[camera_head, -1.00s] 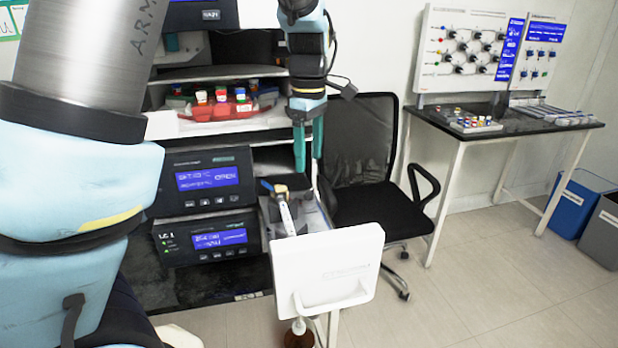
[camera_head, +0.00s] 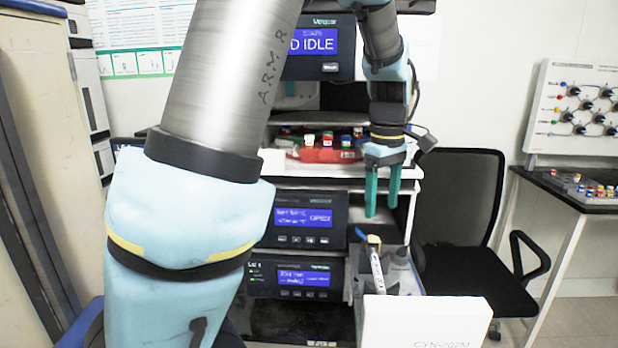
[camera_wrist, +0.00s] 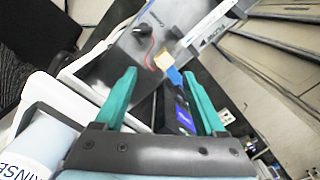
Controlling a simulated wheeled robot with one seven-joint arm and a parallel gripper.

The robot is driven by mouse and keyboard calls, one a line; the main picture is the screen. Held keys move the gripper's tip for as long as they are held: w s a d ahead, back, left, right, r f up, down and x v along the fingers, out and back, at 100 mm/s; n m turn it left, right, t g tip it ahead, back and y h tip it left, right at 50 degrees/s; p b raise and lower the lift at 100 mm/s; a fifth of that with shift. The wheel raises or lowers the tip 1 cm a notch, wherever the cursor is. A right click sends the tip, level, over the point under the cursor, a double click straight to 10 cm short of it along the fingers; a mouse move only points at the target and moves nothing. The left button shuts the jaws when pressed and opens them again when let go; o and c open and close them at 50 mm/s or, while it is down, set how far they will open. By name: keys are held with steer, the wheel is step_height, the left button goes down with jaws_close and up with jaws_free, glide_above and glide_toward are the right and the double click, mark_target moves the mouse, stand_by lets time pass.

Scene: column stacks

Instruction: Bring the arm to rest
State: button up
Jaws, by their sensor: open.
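My gripper (camera_head: 381,211) hangs pointing down with its two teal fingers apart and nothing between them. It is above the back of an open drawer (camera_head: 430,322) with a white front, clear of the items inside. In the wrist view my gripper (camera_wrist: 159,73) also shows open and empty, with the grey drawer interior beyond the fingertips. My arm reaches from the left foreground up and over to the shelf unit.
The drawer holds a long white item with a blue end (camera_head: 377,270) and other small things. A red rack with coloured caps (camera_head: 328,150) sits on a shelf behind the gripper. Display units (camera_head: 300,217) are left of the drawer. A black chair (camera_head: 465,265) stands close right.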

steer(key=s+a+f+m, duration=0.2)
steer(key=a, duration=0.6)
steer(key=s+a+f+m+t, duration=0.1)
steer(key=s+a+f+m, duration=0.1)
steer(key=a, duration=0.6)
steer(key=s+a+f+m, duration=0.2)
steer(key=a+f+m, duration=0.1)
steer(key=a, duration=0.5)
steer(key=shift+s+a+f+m+t, duration=0.2)
steer(key=shift+f+m+t, duration=0.1)
steer(key=shift+f+m, duration=0.1)
steer(key=shift+w, duration=0.1)
steer(key=shift+c, duration=0.2)
